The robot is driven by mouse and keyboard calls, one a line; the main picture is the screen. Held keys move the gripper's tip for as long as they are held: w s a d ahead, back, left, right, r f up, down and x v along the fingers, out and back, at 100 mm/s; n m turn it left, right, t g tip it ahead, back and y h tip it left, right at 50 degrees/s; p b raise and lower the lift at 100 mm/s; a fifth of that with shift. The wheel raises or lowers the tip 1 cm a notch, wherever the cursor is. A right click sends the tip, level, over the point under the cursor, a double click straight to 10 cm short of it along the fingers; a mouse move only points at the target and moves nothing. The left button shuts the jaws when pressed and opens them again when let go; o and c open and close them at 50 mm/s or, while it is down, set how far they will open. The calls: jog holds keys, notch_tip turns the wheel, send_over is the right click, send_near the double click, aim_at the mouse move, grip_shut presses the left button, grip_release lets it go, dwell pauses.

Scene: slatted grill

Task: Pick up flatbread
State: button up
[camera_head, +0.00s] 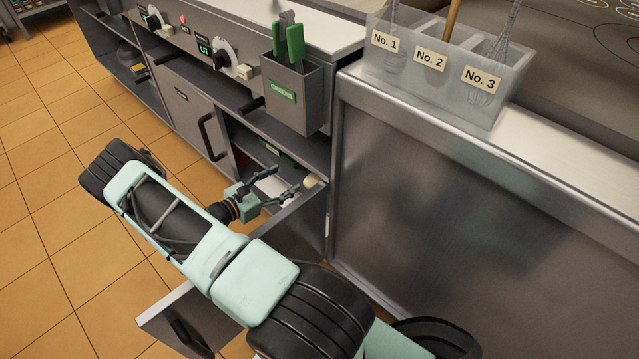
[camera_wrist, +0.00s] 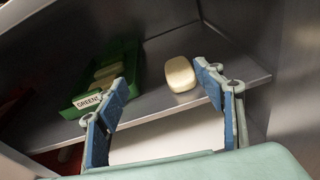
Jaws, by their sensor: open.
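A small rounded cream piece (camera_wrist: 180,74), which looks like the flatbread, lies on a metal shelf in the wrist view. In the head view the cream piece (camera_head: 311,183) shows just beyond my gripper's tips, at the cabinet opening. My gripper (camera_head: 283,181) is open and empty, reaching toward the lower cabinet from the left. In the wrist view my gripper (camera_wrist: 160,77) has its blue-padded fingers spread wide, with the cream piece ahead between the tips, nearer the right finger. The two appear apart; the exact gap cannot be told.
A green tray (camera_wrist: 117,75) labelled GREENS, holding pale pieces, stands left of the cream piece. A white surface (camera_wrist: 165,140) lies below the shelf edge. An open cabinet door (camera_head: 292,226) stands close beside my gripper. Tiled floor (camera_head: 45,180) is clear at left.

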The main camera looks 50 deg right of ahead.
jog(key=n, duration=0.1)
send_near(314, 178)
jog(key=b+x, duration=0.1)
jog(key=x, duration=0.1)
jog(key=f+b+x, duration=0.1)
jog(key=x, duration=0.2)
jog(key=shift+s, duration=0.1)
jog(key=b+x, duration=0.2)
jog(key=x, duration=0.2)
jog(key=shift+d, duration=0.5)
jog(key=shift+c, duration=0.3)
jog(key=c, duration=1.2)
jog(key=shift+r, duration=0.1)
